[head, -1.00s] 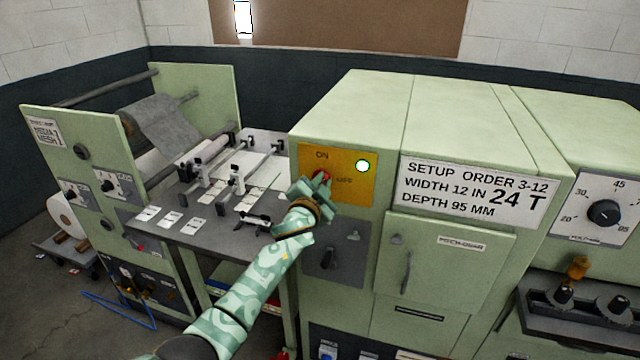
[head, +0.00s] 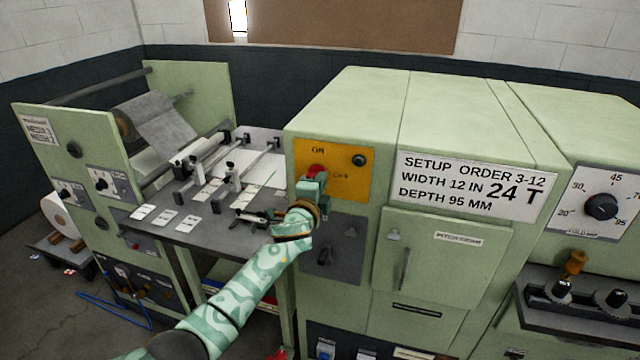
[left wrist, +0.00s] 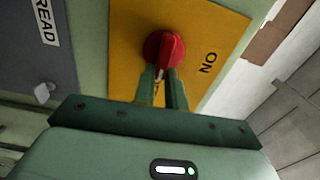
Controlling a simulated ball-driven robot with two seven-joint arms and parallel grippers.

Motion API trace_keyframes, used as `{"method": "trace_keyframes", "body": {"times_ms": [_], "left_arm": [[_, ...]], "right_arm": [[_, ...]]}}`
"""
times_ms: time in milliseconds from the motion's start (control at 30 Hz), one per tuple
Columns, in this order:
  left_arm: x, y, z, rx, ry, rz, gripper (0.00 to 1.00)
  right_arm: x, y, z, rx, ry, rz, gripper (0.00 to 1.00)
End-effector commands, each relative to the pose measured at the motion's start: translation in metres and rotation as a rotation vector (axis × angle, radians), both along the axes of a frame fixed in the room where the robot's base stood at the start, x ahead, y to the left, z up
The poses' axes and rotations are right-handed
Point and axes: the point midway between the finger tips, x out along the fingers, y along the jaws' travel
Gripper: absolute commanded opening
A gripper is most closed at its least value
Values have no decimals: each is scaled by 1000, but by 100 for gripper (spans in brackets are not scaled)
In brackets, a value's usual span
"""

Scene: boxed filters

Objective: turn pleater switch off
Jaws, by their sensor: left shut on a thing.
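The pleater switch is a red rotary knob (head: 315,170) on a yellow panel (head: 336,156) marked ON and OFF. My left gripper (head: 314,180) is at the knob and hides part of it and of the panel below. In the left wrist view, the red knob (left wrist: 163,48) sits at the tips of my left gripper's fingers (left wrist: 161,74), which are shut on its grip. The ON label (left wrist: 208,62) shows to its right. The round lamp (head: 358,160) on the panel is dark. My right gripper is not in view.
A setup order sign (head: 474,188) is to the right. A table with clamps and white cards (head: 178,220) stands left of the cabinet, close to my arm.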

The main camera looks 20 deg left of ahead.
Motion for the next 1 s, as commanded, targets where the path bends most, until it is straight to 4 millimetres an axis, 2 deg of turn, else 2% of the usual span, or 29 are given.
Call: {"method": "trace_keyframes", "body": {"times_ms": [633, 667, 700, 733, 1000], "left_arm": [[-1, 0, -3, 52, 2, 0, 0], [0, 0, -3, 52, 2, 0, 18], [-1, 0, -3, 52, 2, 0, 29], [0, 0, -3, 52, 2, 0, 35], [-1, 0, -2, 50, -1, 0, 35]], "right_arm": [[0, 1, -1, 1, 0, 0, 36], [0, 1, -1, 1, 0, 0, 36], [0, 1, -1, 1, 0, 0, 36], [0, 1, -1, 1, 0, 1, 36], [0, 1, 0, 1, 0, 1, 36]]}}
